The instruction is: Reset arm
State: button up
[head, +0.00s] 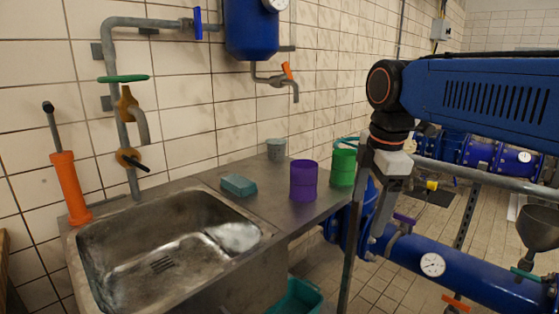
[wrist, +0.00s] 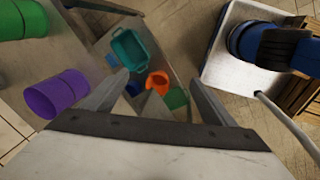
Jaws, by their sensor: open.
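My gripper (head: 374,225) hangs below my arm at the right of the head view, beyond the right end of the steel counter (head: 262,192). In the wrist view my gripper (wrist: 157,88) shows two fingers spread wide with nothing between them touching either one. A purple cup (head: 303,180) and a green cup (head: 342,167) stand upright on the counter, left of my gripper. The wrist view also shows the purple cup (wrist: 57,93) left of the fingers and the green cup (wrist: 22,18) at its top left corner.
A grey cup (head: 276,149) and a teal block (head: 238,185) sit on the counter by the sink (head: 155,262). A teal bin (head: 295,298) stands below; an orange object (wrist: 157,82) lies near it. Blue pipes (head: 440,262) run close behind and right of my gripper.

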jog(key=s+d+f+m+t, duration=0.1)
jog(key=s+d+f+m, duration=0.4)
jog(key=s+f+m, duration=0.2)
jog(key=s+d+f+m+t, duration=0.1)
jog(key=s+d+f+m, duration=0.4)
jog(key=s+f+m, duration=0.3)
notch_tip(320, 180, down, 3)
jog(key=m, duration=0.4)
jog(key=shift+f+t+h, duration=0.2)
jog(key=shift+t+h, duration=0.1)
jog(key=shift+t, duration=0.1)
